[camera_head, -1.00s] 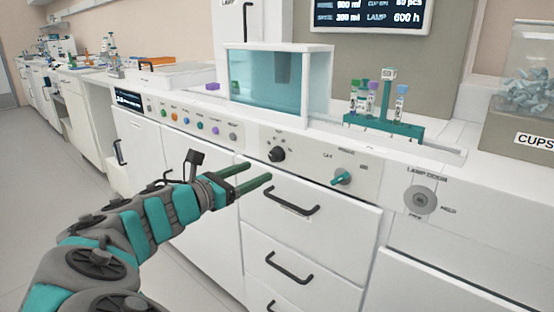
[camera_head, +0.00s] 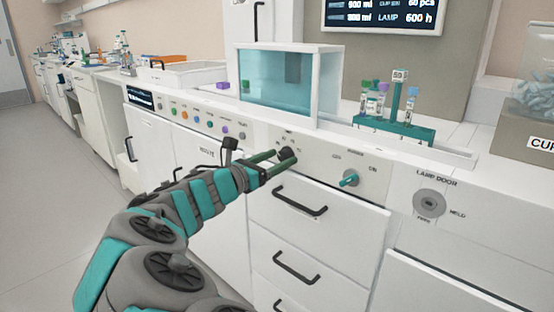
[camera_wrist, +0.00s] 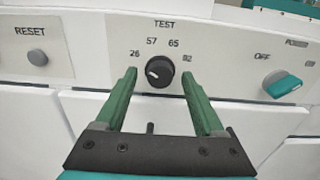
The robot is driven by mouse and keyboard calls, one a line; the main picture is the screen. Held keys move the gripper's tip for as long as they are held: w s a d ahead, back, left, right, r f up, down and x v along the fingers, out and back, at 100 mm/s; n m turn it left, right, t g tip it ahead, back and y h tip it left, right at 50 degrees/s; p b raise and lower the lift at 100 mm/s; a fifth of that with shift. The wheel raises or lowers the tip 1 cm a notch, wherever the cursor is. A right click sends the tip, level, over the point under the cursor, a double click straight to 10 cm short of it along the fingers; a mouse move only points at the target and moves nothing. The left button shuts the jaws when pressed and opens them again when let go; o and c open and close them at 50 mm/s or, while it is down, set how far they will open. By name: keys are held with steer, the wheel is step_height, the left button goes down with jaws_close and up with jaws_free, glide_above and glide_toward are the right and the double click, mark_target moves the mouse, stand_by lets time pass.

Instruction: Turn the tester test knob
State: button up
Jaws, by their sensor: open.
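The black round test knob (camera_wrist: 159,71) sits on the white front panel under the label TEST, with the marks 26, 57, 65 and 82 around it. In the head view the knob (camera_head: 287,154) is partly behind my fingers. My gripper (camera_wrist: 163,75) is open, with one green finger on each side of the knob in the wrist view. I see gaps between the fingers and the knob. I cannot tell how far the fingertips are from the panel.
A teal power switch (camera_wrist: 283,85) is right of the knob, and a grey reset button (camera_wrist: 37,57) is left of it. A drawer handle (camera_head: 300,201) sticks out below. A glass-sided tank (camera_head: 275,78) and a teal tube rack (camera_head: 393,127) stand on the counter above.

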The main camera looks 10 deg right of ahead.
jaws_close()
stand_by(0.4)
steer(key=shift+m, duration=0.3)
steer(key=m+b, duration=0.2)
steer(key=shift+m, duration=0.4)
steer(key=m+b, duration=0.3)
steer(key=m, duration=0.1)
steer(key=shift+f, duration=0.15)
steer(key=m+b, duration=0.3)
steer(key=m, duration=0.1)
steer(key=shift+m+b, duration=1.7)
steer(key=shift+m, duration=0.5)
